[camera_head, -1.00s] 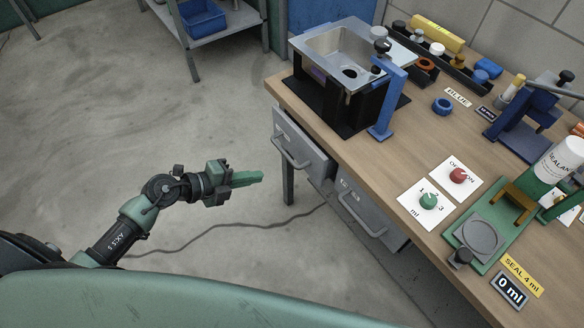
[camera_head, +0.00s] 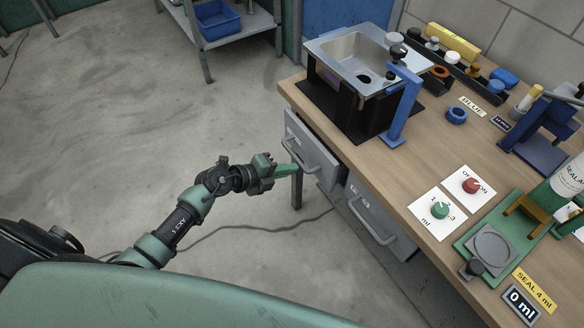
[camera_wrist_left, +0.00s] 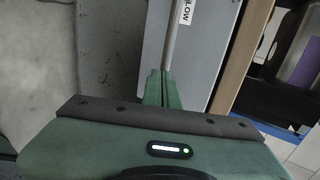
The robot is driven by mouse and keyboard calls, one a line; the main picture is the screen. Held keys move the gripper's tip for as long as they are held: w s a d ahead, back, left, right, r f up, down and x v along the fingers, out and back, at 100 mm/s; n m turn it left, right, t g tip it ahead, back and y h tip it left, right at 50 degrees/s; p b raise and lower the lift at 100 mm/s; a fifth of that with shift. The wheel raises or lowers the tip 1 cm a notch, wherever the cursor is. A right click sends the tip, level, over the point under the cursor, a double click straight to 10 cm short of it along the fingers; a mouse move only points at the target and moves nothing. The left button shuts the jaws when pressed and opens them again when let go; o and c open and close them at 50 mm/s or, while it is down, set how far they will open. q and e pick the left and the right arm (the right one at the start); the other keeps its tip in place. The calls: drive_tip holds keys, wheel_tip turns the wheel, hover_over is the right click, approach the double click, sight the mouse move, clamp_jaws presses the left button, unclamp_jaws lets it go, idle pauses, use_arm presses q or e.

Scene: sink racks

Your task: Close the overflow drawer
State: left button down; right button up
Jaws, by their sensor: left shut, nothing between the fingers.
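The overflow drawer (camera_head: 320,155) is a grey drawer at the left end under the bench, with a bar handle (camera_head: 296,152). Its front stands out a little from the bench edge. In the left wrist view its grey front (camera_wrist_left: 208,50) carries a label (camera_wrist_left: 186,12) ending in "LOW", beside the handle bar (camera_wrist_left: 172,35). My left gripper (camera_head: 297,169) is shut and empty, its green fingertips at the lower part of the handle; they also show in the left wrist view (camera_wrist_left: 161,85). I cannot tell whether they touch. My right gripper is not in view.
A second grey drawer (camera_head: 378,222) lies to the right under the same wooden bench (camera_head: 418,160). A bench leg (camera_head: 297,190) stands below the drawer. A metal sink (camera_head: 352,60) sits on top. The floor (camera_head: 130,110) to the left is clear, with a cable (camera_head: 230,228) across it.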

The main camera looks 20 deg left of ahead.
sight(314, 160)
use_arm(q)
drive_tip(key=shift+w+d+f, duration=0.15)
drive_tip(key=shift+w+d, duration=0.25)
drive_tip(key=shift+w, duration=0.05)
drive_tip(key=shift+w+d, duration=0.2)
drive_tip(key=shift+w, duration=0.1)
drive_tip(key=shift+w+d+r+p, duration=0.2)
drive_tip(key=shift+w+d+p, duration=0.55)
drive_tip(key=shift+w, duration=0.25)
drive_tip(key=shift+w+d+f, duration=0.1)
drive_tip(key=shift+w+d, duration=0.15)
drive_tip(key=shift+w, duration=0.05)
